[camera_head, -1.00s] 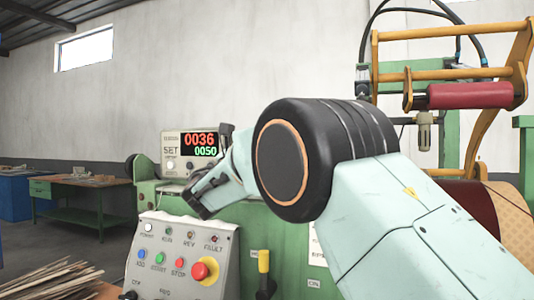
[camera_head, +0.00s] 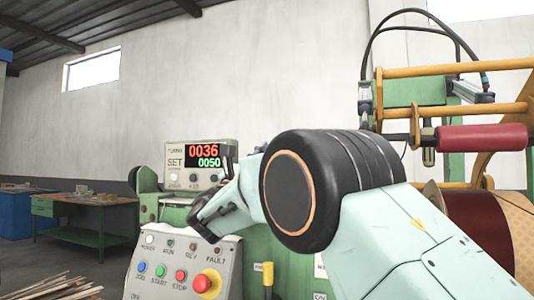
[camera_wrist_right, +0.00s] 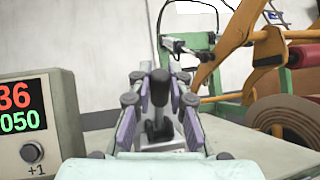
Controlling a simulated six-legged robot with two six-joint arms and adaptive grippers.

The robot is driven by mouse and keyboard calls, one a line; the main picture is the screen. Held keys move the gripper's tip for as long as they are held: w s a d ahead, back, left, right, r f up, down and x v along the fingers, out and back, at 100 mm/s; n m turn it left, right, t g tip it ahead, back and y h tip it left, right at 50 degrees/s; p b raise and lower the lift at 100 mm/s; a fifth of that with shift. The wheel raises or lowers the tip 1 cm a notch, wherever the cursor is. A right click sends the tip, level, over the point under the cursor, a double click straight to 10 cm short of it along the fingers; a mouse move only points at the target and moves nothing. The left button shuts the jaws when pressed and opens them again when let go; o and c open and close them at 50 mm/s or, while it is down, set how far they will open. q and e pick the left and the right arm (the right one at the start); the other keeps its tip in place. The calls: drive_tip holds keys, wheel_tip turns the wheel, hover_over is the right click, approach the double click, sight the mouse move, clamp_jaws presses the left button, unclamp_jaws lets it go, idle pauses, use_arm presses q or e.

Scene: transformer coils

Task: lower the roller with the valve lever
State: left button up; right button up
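The valve lever (camera_wrist_right: 157,88), with a black knob, stands upright between the two fingers of my right gripper (camera_wrist_right: 159,75) in the right wrist view. The fingers are apart, one on each side of the knob; I cannot tell whether either touches it. In the head view my right gripper (camera_head: 212,208) is beside the counter box, and my own arm hides the lever. The red roller (camera_head: 482,138) hangs on the yellow frame (camera_head: 455,70) at the right, above the brown coil (camera_head: 475,220). My left gripper is not in view.
The counter box (camera_head: 200,160) with red and green digits stands just behind my right gripper. A sloped control panel (camera_head: 185,265) with coloured buttons is below it. A green workbench (camera_head: 85,212) is far left. Wooden strips (camera_head: 50,288) lie at the lower left.

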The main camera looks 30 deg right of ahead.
drive_tip(key=o, duration=0.4)
drive_tip(key=shift+a+f, duration=0.2)
drive_tip(key=shift+o, duration=0.4)
drive_tip(key=shift+d, duration=0.15)
drive_tip(key=shift+s+a+f, duration=0.15)
drive_tip(key=shift+a, duration=0.2)
drive_tip(key=v, duration=0.6)
drive_tip(key=shift+f, duration=0.3)
drive_tip(key=shift+s+a, duration=0.1)
drive_tip(key=shift+s, duration=0.05)
